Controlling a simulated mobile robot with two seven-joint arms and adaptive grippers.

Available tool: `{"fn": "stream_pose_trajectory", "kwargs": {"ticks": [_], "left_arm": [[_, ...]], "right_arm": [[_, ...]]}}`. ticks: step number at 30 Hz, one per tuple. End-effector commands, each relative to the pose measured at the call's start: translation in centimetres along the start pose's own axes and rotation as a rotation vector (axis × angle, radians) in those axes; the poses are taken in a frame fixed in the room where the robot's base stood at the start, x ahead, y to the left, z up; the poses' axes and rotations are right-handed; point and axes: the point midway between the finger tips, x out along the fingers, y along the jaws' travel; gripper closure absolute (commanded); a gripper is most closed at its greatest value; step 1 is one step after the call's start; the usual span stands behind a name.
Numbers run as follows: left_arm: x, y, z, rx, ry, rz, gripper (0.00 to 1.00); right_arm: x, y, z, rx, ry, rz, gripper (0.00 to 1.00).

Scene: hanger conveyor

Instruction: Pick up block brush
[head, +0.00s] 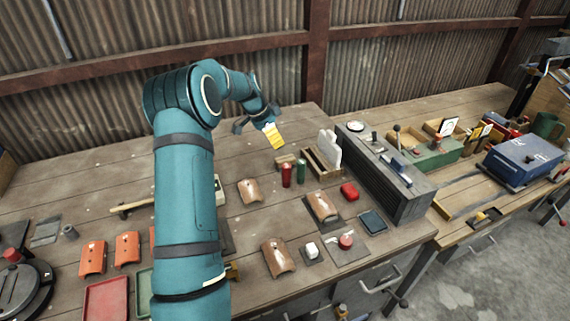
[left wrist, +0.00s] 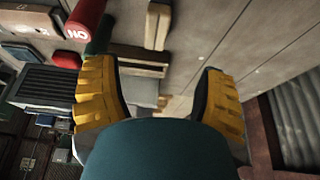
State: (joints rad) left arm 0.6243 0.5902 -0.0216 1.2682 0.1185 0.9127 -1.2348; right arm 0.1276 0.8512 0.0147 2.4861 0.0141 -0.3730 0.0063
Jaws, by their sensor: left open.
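A small wooden block (head: 285,162), probably the block brush, lies on the workbench behind a red cylinder (head: 286,176) and a green cylinder (head: 301,171). In the left wrist view a brown block with a pale strip (left wrist: 158,25) lies near the top edge, beside the red cylinder (left wrist: 86,18). I cannot make out bristles. My left gripper (head: 274,136) is above the bench, just behind the block and apart from it. Its yellow fingers (left wrist: 160,95) are spread and empty in the left wrist view. My right gripper is not in view.
A wooden tray (head: 313,165) with an upright white piece (head: 329,149) stands right of the cylinders. A large grey ribbed box (head: 400,200) is further right. Roof tiles (head: 249,191) lie in front. A corrugated wall (head: 270,75) rises behind; the back bench strip is clear.

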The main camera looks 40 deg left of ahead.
Motion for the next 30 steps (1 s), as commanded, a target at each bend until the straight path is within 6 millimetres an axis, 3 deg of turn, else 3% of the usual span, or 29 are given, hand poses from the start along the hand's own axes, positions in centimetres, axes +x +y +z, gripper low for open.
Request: {"fn": "stream_pose_trajectory", "kwargs": {"ticks": [3,9,19,30], "left_arm": [[2.6,0.1,0.0,0.0,-0.002,0.004,0.29],[5.7,0.1,0.1,0.0,-0.001,0.003,0.29],[7.7,0.3,0.3,-0.001,-0.001,0.003,0.29],[12.0,0.7,0.8,0.0,-0.001,0.002,0.29]], "right_arm": [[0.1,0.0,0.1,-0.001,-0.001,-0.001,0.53],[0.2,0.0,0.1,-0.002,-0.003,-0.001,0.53],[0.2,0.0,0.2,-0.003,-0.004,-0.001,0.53],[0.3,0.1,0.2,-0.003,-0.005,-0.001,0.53]]}}
